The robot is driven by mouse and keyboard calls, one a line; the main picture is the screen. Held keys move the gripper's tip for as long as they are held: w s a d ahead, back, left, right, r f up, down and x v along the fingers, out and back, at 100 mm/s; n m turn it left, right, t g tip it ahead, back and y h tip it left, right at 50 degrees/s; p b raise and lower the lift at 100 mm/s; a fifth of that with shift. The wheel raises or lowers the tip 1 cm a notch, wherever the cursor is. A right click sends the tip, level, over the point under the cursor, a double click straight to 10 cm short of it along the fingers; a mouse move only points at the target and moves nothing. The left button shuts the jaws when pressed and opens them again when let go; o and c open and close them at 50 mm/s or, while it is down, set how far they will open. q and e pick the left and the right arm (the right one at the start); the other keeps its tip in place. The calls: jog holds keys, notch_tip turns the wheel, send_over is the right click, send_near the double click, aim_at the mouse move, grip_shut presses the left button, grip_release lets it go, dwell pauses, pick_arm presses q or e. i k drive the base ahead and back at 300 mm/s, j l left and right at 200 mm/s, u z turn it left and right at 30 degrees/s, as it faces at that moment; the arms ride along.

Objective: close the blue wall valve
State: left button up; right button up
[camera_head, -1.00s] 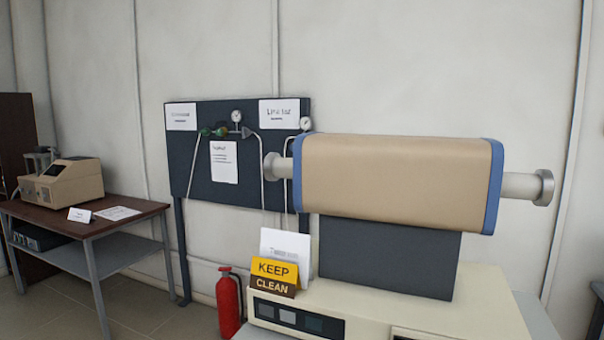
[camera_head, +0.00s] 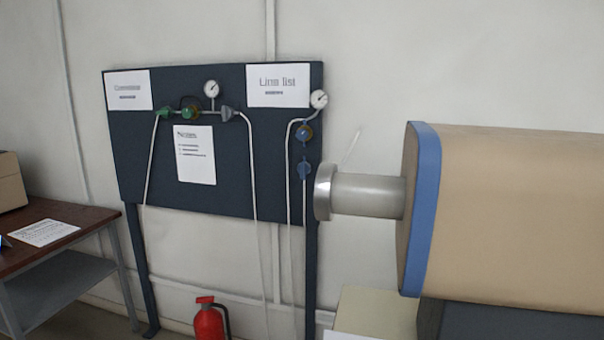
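A dark wall panel (camera_head: 235,165) carries two sets of gas fittings. On its right side, below a round gauge (camera_head: 319,99), a blue valve (camera_head: 304,169) sits on a thin vertical pipe. Just above it is another round fitting (camera_head: 304,133) with blue and brownish parts. I cannot tell whether the blue valve is open or shut. The left side has a green valve (camera_head: 163,112), a green and brown fitting (camera_head: 191,112), a grey fitting (camera_head: 226,113) and a second gauge (camera_head: 212,88). Neither of my grippers is in view.
A tan tube furnace (camera_head: 510,215) with blue end rims stands close at the right. Its metal end flange (camera_head: 324,192) sticks out beside the blue valve. A red fire extinguisher (camera_head: 209,322) stands below the panel. A brown-topped table (camera_head: 60,246) is at left.

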aim_at(303, 169)
jog(key=j+z, duration=0.2)
jog(key=j, duration=0.8)
jog(key=i+j+z, duration=0.3)
jog(key=j+z, duration=0.15)
jog(key=j, duration=0.2)
jog(key=i+j+z, duration=0.2)
jog(key=j, duration=0.15)
jog(key=j+z, duration=0.2)
jog(key=j, duration=0.2)
jog(key=j+z, duration=0.2)
jog(key=j, duration=0.2)
jog(key=i, duration=0.05)
